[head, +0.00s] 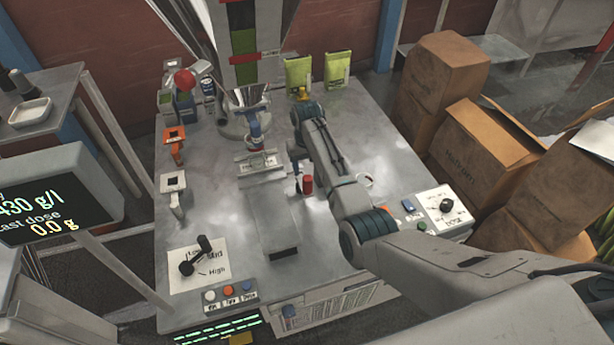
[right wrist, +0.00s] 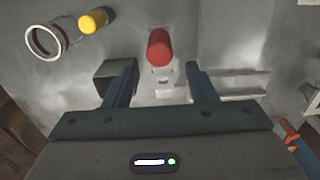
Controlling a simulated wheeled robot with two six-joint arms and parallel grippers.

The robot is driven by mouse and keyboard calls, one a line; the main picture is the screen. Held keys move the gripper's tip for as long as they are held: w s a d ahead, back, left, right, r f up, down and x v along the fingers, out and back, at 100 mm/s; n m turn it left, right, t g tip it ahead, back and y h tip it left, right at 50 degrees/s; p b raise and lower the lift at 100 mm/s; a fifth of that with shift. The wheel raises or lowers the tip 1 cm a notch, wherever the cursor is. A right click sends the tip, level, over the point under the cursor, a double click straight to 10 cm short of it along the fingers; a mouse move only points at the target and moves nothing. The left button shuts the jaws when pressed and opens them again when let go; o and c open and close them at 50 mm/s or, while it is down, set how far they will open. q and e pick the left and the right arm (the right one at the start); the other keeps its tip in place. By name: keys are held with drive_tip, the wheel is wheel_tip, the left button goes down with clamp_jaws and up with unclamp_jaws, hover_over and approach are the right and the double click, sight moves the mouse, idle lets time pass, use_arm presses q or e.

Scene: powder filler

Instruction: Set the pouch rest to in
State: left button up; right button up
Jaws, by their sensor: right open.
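A red cylindrical knob (head: 307,185) stands on the steel table to the right of a grey block-shaped rest (head: 272,218) below the filler nozzle. I cannot read the label by the rest. In the right wrist view the red knob (right wrist: 159,48) stands just beyond and between the two fingertips. My right gripper (right wrist: 160,78) is open and empty, pointing down at the knob. In the head view the right gripper (head: 299,180) is partly hidden by its own wrist. I cannot tell whether a finger touches the knob. My left gripper is not in view.
The filler hopper (head: 245,50) rises behind the rest. A Low/High lever (head: 197,255) and buttons (head: 229,293) are at the front left. A dial panel (head: 441,209) is at the right. Green pouches (head: 337,70) stand at the back; boxes (head: 443,75) stand beyond the table.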

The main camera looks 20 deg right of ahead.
drive_tip(key=shift+r, duration=1.95)
drive_tip(key=shift+f, duration=0.1)
